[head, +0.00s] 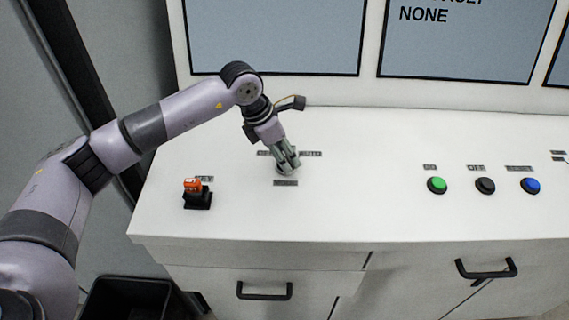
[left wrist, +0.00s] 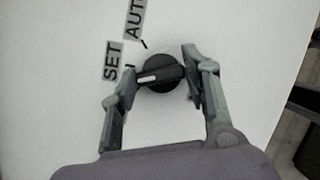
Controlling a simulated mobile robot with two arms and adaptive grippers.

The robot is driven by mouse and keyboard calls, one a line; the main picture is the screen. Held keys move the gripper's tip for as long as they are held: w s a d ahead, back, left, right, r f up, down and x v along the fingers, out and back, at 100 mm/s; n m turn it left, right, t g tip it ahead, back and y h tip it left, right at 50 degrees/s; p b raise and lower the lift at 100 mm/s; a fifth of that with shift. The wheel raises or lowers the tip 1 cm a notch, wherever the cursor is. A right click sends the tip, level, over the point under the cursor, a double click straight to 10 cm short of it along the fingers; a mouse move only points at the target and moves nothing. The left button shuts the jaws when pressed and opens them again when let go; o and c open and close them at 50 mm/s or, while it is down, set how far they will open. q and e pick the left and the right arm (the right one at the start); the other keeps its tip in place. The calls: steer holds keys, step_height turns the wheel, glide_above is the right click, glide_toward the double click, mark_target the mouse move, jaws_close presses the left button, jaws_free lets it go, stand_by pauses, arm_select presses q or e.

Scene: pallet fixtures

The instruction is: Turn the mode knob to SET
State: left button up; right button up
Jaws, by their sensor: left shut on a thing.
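The mode knob (left wrist: 160,73) is round and black with a white pointer mark, seen in the left wrist view. The pointer is directed left, close to the small tick by the SET label (left wrist: 112,60) and slightly below it. The AUTO label (left wrist: 135,18) is above. My left gripper (left wrist: 160,80) is shut on the knob, one finger at each side. In the head view my left gripper (head: 288,165) points down at the console, mostly hiding the knob. My right gripper is not in view.
An orange-topped black switch (head: 195,193) stands left of the gripper on the white console (head: 370,210). Green (head: 437,185), black (head: 485,185) and blue (head: 530,185) buttons are at the right. Screens stand behind. The console between gripper and buttons is clear.

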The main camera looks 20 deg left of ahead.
arm_select(q)
steer(key=shift+w+f+m+g+h+b, duration=0.15)
steer(key=shift+m+g+h+b, duration=0.15)
steer(key=shift+m+b, duration=0.9)
steer(key=shift+r+m+g+b, duration=0.2)
steer(key=shift+m+g+b, duration=0.2)
steer(key=shift+m+b, duration=0.55)
steer(key=shift+m, duration=0.35)
steer(key=o, duration=1.2)
steer(key=shift+c, duration=0.2)
steer(key=shift+a, duration=0.1)
steer(key=v, duration=1.2)
steer(key=shift+a, duration=0.15)
